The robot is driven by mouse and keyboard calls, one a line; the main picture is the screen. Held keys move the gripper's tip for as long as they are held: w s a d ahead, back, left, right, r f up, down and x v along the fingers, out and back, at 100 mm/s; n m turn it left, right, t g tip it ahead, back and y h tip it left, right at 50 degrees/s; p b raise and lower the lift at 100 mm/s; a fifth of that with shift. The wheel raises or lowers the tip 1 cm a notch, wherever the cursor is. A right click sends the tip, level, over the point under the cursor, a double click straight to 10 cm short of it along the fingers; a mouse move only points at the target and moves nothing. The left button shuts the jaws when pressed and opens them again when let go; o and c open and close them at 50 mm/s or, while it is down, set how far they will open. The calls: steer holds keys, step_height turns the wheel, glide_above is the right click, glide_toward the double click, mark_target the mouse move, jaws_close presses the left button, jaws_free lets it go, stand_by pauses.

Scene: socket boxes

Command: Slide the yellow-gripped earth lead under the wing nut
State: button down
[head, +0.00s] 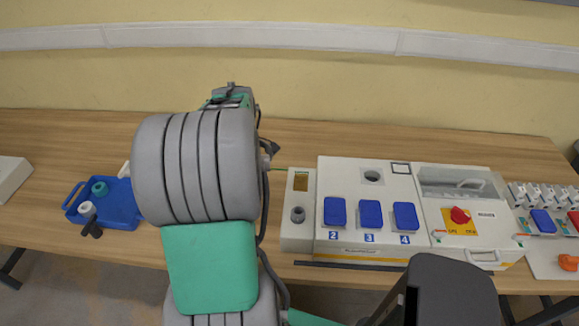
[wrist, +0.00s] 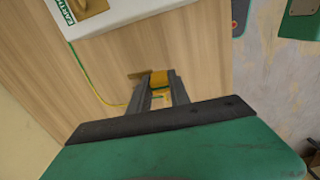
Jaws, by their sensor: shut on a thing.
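My gripper (wrist: 160,92) is shut on the yellow grip (wrist: 160,78) of the earth lead, above the wooden table in the wrist view. A small brass-coloured end piece (wrist: 138,75) shows just left of the grip. The green-yellow cable (wrist: 88,75) of the lead runs to the white earth box (wrist: 130,12), which has an EARTH label. A brass part (wrist: 88,7) on that box is cut by the top edge, apart from the grip. In the head view the earth box (head: 298,240) carries a brass plate (head: 300,182); I cannot make out the wing nut's shape.
Right of the earth box stands a white socket box (head: 345,180) with blue covers, then a switch box with a red knob (head: 460,215). A blue tray (head: 120,212) with plugs lies left. Bare table (head: 300,135) shows behind the boxes.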

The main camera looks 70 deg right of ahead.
steer(key=s+d+r, duration=0.2)
steer(key=s, duration=0.5)
steer(key=s+d+r, duration=0.2)
steer(key=s+d, duration=0.1)
steer(key=s, duration=0.3)
steer(key=shift+n, duration=0.4)
steer(key=f+b, duration=0.2)
steer(key=f, duration=0.1)
steer(key=f+b, duration=0.2)
steer(key=f, duration=0.1)
steer(key=shift+s+a+f, duration=0.1)
steer(key=shift+a+f, duration=0.1)
steer(key=shift+f, duration=0.2)
steer(key=shift+f, duration=0.1)
steer(key=shift+f, duration=0.25)
steer(key=shift+d+f, duration=0.15)
steer(key=shift+d, duration=0.8)
